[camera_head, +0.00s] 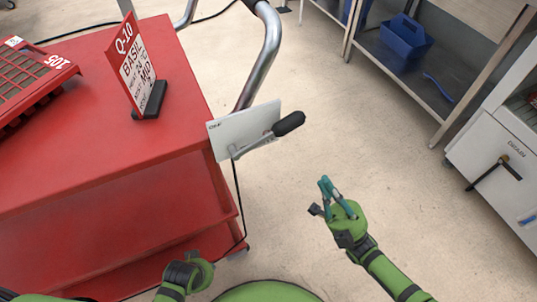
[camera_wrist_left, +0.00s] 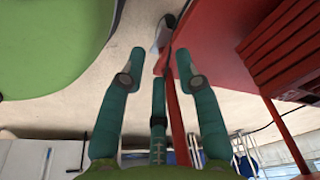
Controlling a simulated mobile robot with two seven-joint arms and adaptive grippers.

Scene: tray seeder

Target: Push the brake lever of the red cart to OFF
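The red cart (camera_head: 95,160) fills the left of the head view. At its right corner, below the bent metal handle, is a whitish plate (camera_head: 226,136) with small dark lettering. The brake lever (camera_head: 288,124) has a metal arm and a black grip that points right and slightly up. My right gripper (camera_head: 325,183) is over the floor, below and right of the lever, apart from it; its teal fingers look close together. My left gripper is low by the cart's lower right, its fingers hidden in the head view. In the left wrist view its fingers (camera_wrist_left: 161,58) are spread and empty.
A red sign (camera_head: 133,62) and a red tray (camera_head: 28,80) stand on the cart. A shelf with a blue caddy (camera_head: 404,36) is at top right. A white cabinet (camera_head: 500,140) stands at the right edge. The floor between is clear.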

